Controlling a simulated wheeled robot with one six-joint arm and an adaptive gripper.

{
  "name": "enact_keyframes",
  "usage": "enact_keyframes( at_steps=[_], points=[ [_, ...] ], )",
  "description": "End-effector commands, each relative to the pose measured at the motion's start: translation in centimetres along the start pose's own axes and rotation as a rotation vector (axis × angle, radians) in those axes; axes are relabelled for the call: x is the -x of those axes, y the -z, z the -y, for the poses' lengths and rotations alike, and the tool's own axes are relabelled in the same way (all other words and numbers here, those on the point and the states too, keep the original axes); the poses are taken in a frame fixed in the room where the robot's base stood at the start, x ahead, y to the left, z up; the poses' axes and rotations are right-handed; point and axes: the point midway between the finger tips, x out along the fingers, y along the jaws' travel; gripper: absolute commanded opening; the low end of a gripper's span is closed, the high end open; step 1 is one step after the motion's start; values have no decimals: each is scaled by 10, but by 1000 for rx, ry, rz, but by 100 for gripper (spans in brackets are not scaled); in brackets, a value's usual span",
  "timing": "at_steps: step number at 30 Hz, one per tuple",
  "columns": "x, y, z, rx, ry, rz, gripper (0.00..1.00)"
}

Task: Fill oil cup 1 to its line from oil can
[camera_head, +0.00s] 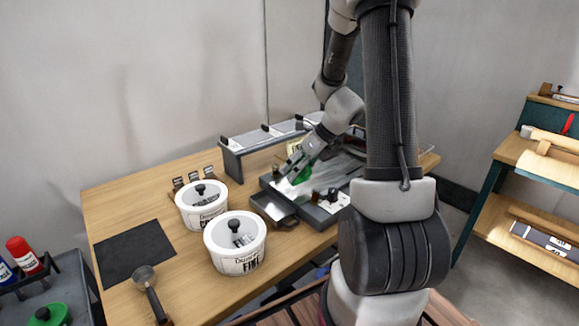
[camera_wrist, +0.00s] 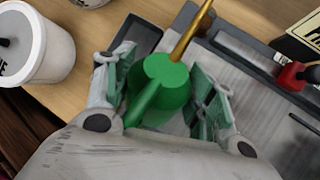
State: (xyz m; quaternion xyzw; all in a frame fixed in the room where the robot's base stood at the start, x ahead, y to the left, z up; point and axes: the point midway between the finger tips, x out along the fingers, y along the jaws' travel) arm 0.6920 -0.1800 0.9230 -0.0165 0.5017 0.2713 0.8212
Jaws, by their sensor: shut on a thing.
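The green oil can (camera_wrist: 166,84) sits between the two fingers of my gripper (camera_wrist: 166,68), which is shut on it. Its thin brass spout (camera_wrist: 192,34) points to the top of the wrist view and its tip is near the frame edge. In the head view the can (camera_head: 302,175) shows as a small green patch under my gripper (camera_head: 294,170), over the grey machine bed (camera_head: 312,210). I cannot make out which small fitting is oil cup 1, nor its line or oil level.
Two white lidded tubs (camera_head: 236,258) (camera_head: 201,215) stand left of the machine bed on the wooden table (camera_head: 120,205). A dark mat (camera_head: 133,254) and a metal scoop (camera_head: 147,283) lie at the left. A raised grey rack (camera_head: 232,162) stands behind. A red-ended part (camera_wrist: 290,75) is right of the can.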

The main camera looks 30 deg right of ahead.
Motion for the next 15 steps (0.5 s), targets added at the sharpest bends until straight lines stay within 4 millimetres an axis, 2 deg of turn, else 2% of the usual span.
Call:
enact_keyframes(
  at_steps=[8,15],
  points=[
    [-5,3,4,38,27,108,34],
    [-11,0,6,95,50,284,34]
  ],
)
